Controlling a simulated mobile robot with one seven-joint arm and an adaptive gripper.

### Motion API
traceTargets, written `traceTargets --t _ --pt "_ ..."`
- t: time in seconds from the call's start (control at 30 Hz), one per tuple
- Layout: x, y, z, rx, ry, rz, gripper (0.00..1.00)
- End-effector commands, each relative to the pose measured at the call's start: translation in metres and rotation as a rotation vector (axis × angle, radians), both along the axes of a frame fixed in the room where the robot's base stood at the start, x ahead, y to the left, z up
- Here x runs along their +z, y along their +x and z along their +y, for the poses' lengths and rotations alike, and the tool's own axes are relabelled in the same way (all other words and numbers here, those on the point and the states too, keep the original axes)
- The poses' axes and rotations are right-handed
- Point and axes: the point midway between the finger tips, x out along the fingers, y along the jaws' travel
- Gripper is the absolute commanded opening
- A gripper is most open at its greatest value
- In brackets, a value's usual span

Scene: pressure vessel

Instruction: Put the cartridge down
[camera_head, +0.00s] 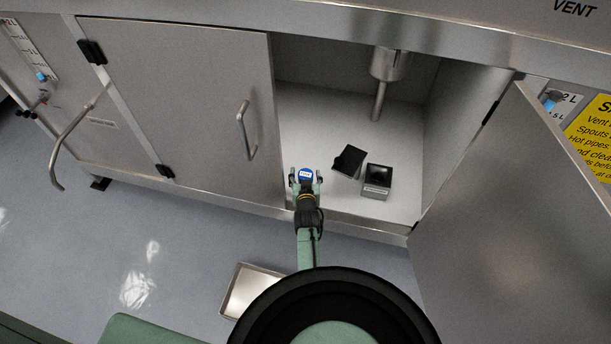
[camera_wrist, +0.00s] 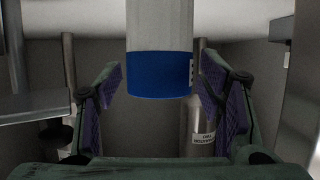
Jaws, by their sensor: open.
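The cartridge (camera_wrist: 160,35) is a pale cylinder with a blue band at one end. In the wrist view it stands between my fingers, and its far end is cut off by the top edge. Its blue end also shows in the head view (camera_head: 307,174), just inside the open cabinet's front left. My gripper (camera_head: 306,181) is open around it. In the wrist view the fingers of my gripper (camera_wrist: 158,95) are spread, with a clear gap on the left and a narrow one on the right. I cannot see whether the cartridge's base touches the cabinet floor (camera_head: 330,195).
A dark tilted piece (camera_head: 349,161) and a black-and-grey box (camera_head: 377,181) sit right of my gripper. A metal housing with a pipe (camera_head: 379,98) hangs behind. The left door (camera_head: 185,115) is shut; the right door (camera_head: 520,210) stands open. A metal tray (camera_head: 238,293) lies on the room floor.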

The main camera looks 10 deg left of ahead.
Motion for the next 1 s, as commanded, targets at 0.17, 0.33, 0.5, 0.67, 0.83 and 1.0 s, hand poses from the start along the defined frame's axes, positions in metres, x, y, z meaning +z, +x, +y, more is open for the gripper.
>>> traceTargets --t 0.17,0.33,0.5,0.67,0.83,1.0 --pt "0.0 0.0 0.0 0.0 0.0 0.0 0.62" --pt "0.006 -0.002 -0.001 0.0 0.0 0.001 0.62" --pt "0.02 -0.026 -0.007 0.0 -0.001 0.003 0.62" --pt "0.034 -0.057 -0.016 0.0 0.0 0.003 0.62" --pt "0.044 -0.087 -0.024 0.0 0.0 0.004 0.62" --pt "0.049 -0.103 -0.028 0.0 0.0 0.001 0.62"
